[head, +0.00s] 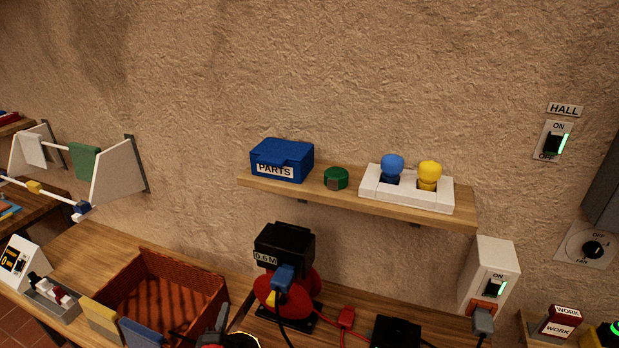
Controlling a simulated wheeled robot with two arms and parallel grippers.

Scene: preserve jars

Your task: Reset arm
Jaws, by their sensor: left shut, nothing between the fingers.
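My left gripper (217,327) shows only in part at the bottom edge of the head view, in front of the right side of the brown crate (180,262). Its dark fingers are shut with nothing between them. Most of its arm is below the picture. My right gripper does not show. No preserve jar can be clearly made out in this view.
A wall shelf (330,200) holds a blue PARTS box (282,160), a green round item (336,178) and a white holder (405,205) with blue and yellow knobs. Below stands a black-and-red device (285,245) with cables. A switch box (488,275) is at right.

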